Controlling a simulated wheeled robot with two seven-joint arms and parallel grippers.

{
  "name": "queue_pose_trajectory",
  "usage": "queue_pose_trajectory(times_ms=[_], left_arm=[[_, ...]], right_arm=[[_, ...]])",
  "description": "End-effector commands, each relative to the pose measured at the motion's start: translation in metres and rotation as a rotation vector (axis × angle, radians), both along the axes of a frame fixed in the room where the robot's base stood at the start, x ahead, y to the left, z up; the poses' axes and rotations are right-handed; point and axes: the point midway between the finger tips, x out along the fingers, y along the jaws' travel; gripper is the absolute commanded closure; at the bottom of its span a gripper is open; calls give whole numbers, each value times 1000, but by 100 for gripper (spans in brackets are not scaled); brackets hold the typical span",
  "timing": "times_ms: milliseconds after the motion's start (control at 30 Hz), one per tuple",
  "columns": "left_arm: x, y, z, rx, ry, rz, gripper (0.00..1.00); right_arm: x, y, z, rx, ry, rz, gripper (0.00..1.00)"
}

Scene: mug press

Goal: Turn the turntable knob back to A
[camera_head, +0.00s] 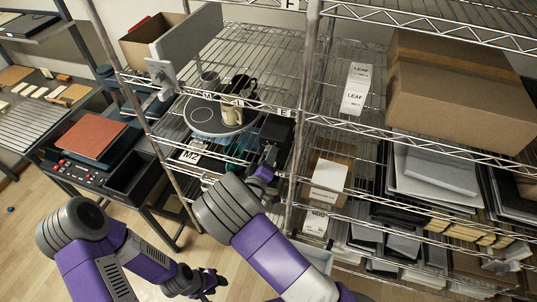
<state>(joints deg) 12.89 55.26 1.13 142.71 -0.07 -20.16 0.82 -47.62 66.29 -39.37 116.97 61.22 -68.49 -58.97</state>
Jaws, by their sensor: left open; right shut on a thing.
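The round grey turntable (203,121) sits on the wire shelf, with a cream mug (232,112) and a dark mug (240,86) on it or at its edge. A black box (277,130) stands at its right, by the shelf's front edge. My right gripper (269,156) is at the front of this box, shut on what appears to be the turntable knob. The knob and any letter marks are hidden or too small to read. My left gripper (208,284) is open and empty, low in front of the shelf, away from the turntable.
A shelf post (308,70) rises just right of the black box. A large cardboard box (462,95) and LEAF labels (355,88) are on the shelf at right. A cart with a red-brown slab (91,136) stands at left. Open floor shows at lower left.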

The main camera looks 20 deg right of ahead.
Motion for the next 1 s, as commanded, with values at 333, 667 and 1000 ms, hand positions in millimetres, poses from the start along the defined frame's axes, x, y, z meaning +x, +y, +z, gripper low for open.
queue_pose_trajectory(times_ms=[333,667,1000], left_arm=[[0,0,0,0,0,0,57],[0,0,1,0,0,0,57],[0,0,-1,0,0,0,57]], right_arm=[[0,0,-1,-9,7,1,91],[0,0,0,-8,6,1,35],[-10,7,-1,-7,6,1,35]])
